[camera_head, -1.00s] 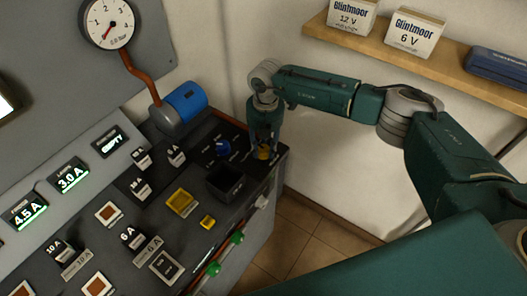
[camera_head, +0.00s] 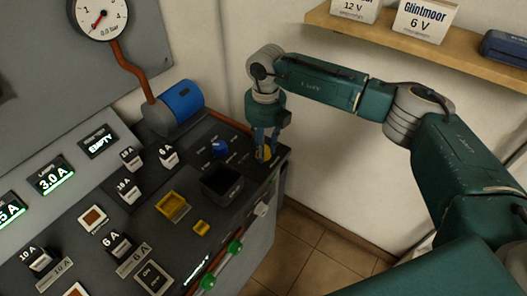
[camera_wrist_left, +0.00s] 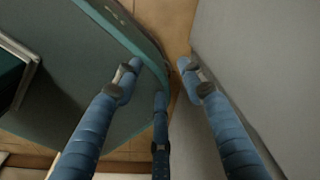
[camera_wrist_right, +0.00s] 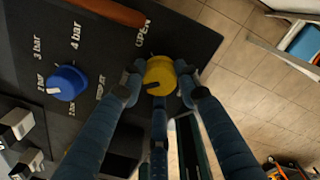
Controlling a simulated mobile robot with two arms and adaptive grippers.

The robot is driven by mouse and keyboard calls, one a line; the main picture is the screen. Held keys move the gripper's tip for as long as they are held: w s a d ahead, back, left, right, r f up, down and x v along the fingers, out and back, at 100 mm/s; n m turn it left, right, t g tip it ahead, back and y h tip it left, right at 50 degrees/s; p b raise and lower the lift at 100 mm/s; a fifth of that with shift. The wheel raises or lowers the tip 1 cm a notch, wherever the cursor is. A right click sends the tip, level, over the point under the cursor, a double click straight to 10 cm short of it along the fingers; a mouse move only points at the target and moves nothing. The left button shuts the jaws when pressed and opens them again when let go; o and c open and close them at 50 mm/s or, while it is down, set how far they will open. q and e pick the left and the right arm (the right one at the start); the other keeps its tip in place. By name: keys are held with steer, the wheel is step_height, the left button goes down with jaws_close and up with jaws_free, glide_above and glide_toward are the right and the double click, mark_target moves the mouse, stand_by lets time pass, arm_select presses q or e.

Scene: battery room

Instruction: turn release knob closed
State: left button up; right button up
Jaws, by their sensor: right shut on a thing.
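The release knob is yellow and sits at the far right corner of the dark console top. It shows in the right wrist view as a yellow knob (camera_wrist_right: 159,76) with an "OPEN" label above it. My right gripper (camera_head: 264,150) points down over it and is shut on it; the fingers (camera_wrist_right: 158,90) touch its sides. In the head view the fingers partly hide the knob. My left gripper (camera_wrist_left: 155,75) shows only in its own wrist view; its fingers are apart with nothing between them, above the floor beside a grey panel.
A blue knob (camera_head: 219,147) with bar markings stands left of the release knob. A dark square box (camera_head: 222,182), a yellow tray (camera_head: 173,206) and several switches are nearby. A gauge (camera_head: 99,14) reads near 0.0 bar.

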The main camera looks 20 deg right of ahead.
steer(key=shift+w+d+r+n, duration=0.1)
steer(key=shift+w+r+n, duration=0.1)
steer(key=shift+n, duration=0.3)
steer(key=o, duration=1)
steer(key=shift+o, duration=0.7)
steer(key=shift+f, duration=0.15)
step_height(320, 180, up, 12)
steer(key=shift+d, duration=0.15)
